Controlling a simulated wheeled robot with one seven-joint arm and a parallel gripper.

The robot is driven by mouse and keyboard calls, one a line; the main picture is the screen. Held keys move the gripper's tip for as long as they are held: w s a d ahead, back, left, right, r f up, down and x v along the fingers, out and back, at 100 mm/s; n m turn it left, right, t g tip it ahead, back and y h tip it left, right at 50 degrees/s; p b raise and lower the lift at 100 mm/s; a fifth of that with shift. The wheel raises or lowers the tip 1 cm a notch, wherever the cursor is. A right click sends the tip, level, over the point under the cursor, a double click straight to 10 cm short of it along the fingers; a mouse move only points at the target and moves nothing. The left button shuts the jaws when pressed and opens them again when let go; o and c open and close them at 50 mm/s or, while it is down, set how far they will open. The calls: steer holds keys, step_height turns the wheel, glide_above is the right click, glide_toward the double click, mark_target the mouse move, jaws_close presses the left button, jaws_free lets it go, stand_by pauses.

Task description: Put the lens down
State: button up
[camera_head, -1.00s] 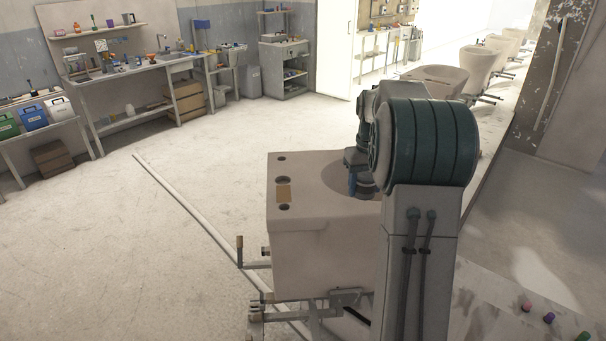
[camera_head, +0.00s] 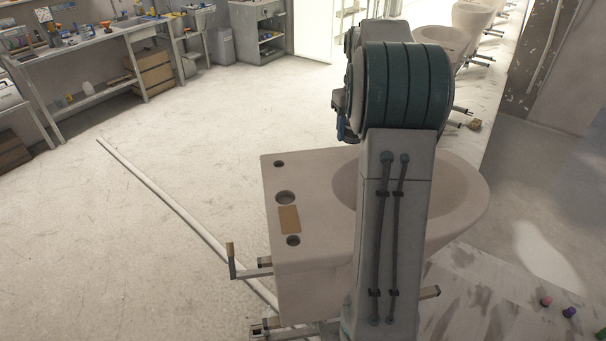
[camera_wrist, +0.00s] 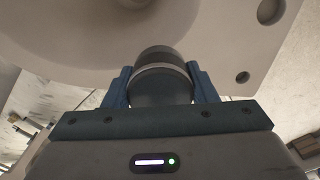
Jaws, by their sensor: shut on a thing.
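The lens, a dark cylinder with a light ring near its top (camera_wrist: 162,84), sits between the two blue fingers of my gripper (camera_wrist: 160,88) in the wrist view. My gripper is shut on it. Behind it in that view is the pale ceramic toilet-like basin (camera_wrist: 70,38). In the head view the basin (camera_head: 455,195) stands below and behind my arm, with several holes and a tan patch on its flat end. My arm hides the lens in the head view, and only a bit of blue near the gripper shows.
A row of similar pale basins (camera_head: 440,38) runs to the back right. A workbench with tools (camera_head: 85,45) stands at the back left. A long pale rail (camera_head: 170,205) lies on the floor. Small coloured caps (camera_head: 569,312) are at the lower right. The left floor is open.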

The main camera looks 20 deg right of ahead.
steer(key=p, duration=0.2)
glide_above(307, 176)
step_height(307, 176, down, 7)
steer(key=shift+d+r, duration=0.1)
steer(key=shift+r, duration=0.05)
steer(key=shift+f+p, duration=0.65)
steer(key=shift+f, duration=1.4)
steer(key=shift+f, duration=0.1)
steer(key=o, duration=1)
step_height(307, 176, up, 12)
steer(key=b, duration=0.2)
steer(key=s+a+r+t, duration=0.1)
steer(key=s+a+r, duration=0.1)
steer(key=s+a, duration=0.3)
steer(key=s+a+r+t, duration=0.1)
steer(key=s+a+r, duration=0.1)
steer(key=s, duration=0.6)
steer(key=shift+t, duration=0.8)
steer(key=shift+s+a+f, duration=0.75)
steer(key=shift+s, duration=1.7)
steer(key=shift+s+a+f, duration=0.7)
steer(key=shift+s+a, duration=0.1)
steer(key=shift+s, duration=1.7)
steer(key=shift+s+a+f, duration=0.75)
steer(key=shift+s, duration=1.7)
